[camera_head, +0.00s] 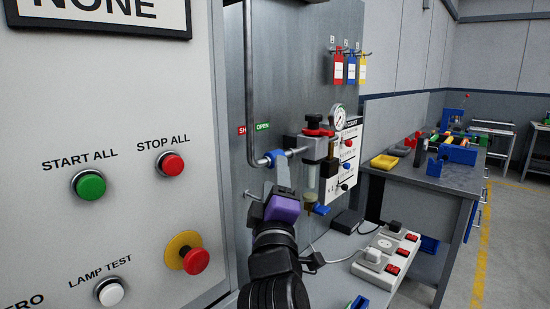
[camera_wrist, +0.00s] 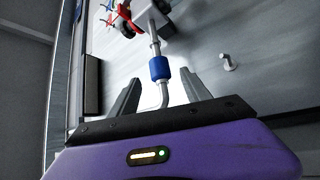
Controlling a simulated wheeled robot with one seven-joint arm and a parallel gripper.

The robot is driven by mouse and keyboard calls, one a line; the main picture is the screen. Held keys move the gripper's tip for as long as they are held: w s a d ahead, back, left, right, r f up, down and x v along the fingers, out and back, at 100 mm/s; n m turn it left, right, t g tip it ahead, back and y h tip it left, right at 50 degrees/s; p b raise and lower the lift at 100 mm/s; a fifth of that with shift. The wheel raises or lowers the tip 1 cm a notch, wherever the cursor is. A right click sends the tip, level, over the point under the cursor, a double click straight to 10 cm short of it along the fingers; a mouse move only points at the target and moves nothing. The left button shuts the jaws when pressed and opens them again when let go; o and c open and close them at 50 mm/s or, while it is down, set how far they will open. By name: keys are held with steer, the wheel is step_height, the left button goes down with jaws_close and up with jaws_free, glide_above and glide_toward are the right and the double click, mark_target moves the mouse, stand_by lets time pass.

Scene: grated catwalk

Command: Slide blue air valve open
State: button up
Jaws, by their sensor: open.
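The blue air valve (camera_head: 275,157) is a blue sleeve on a grey pipe, near the pipe's bottom bend. A green OPEN label (camera_head: 262,126) and a partly hidden red label (camera_head: 242,130) sit on the panel above it. In the wrist view the blue sleeve (camera_wrist: 159,68) lies just beyond the fingertips, roughly centred between them. My gripper (camera_head: 281,172), with its purple body, is just below the sleeve in the head view. In the wrist view its two fingers (camera_wrist: 160,84) are apart, with bent pipe showing between them and nothing held.
A filter unit with a red knob (camera_head: 318,132) and a gauge (camera_head: 338,117) stand close right of the valve. A power strip (camera_head: 386,251) lies on the bench below. A metal peg (camera_wrist: 229,62) sticks out beside the pipe. A control panel (camera_head: 130,215) fills the left.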

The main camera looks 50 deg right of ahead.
mark_target(285, 153)
steer(key=p+x, duration=0.1)
steer(key=x, duration=0.6)
steer(key=shift+p, duration=0.3)
steer(key=shift+f, duration=0.1)
steer(key=shift+c, duration=0.3)
jaws_close()
steer(key=shift+d+p, duration=0.35)
steer(key=shift+d, duration=0.05)
steer(key=shift+d+p, duration=0.55)
steer(key=shift+d, duration=0.7)
steer(key=shift+o, duration=0.3)
jaws_free()
steer(key=shift+d, duration=0.1)
